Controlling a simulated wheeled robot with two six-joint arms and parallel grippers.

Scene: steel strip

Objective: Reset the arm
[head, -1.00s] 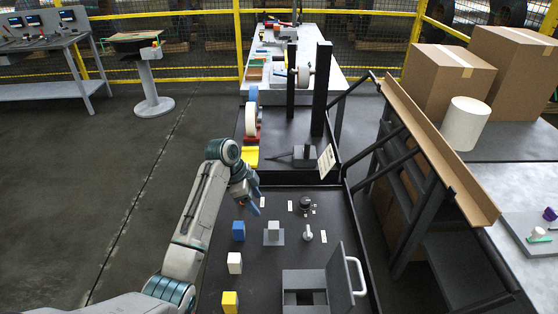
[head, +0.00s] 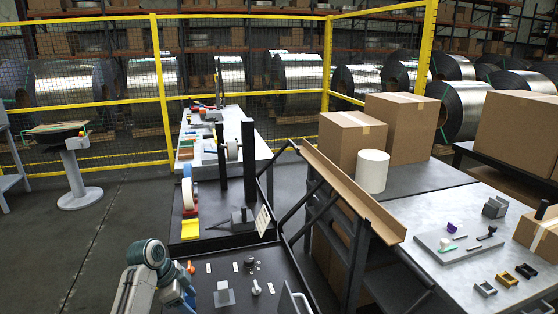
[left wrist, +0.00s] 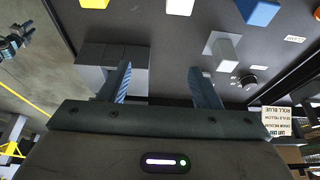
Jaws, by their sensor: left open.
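My left arm comes in from the bottom left in the head view, with its gripper (head: 186,296) low in the picture over the near left part of the black bench. In the left wrist view the two blue fingers of the left gripper (left wrist: 160,82) stand wide apart with nothing between them. Past the fingers is a grey box (left wrist: 105,58) on the dark bench top. My right gripper does not show clearly in either view.
The left wrist view shows a yellow block (left wrist: 95,3), a white block (left wrist: 180,5), a blue block (left wrist: 262,12) and a grey pedestal (left wrist: 224,50). A brown chute (head: 350,188) slopes right of the bench, beside a table with cartons (head: 352,140).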

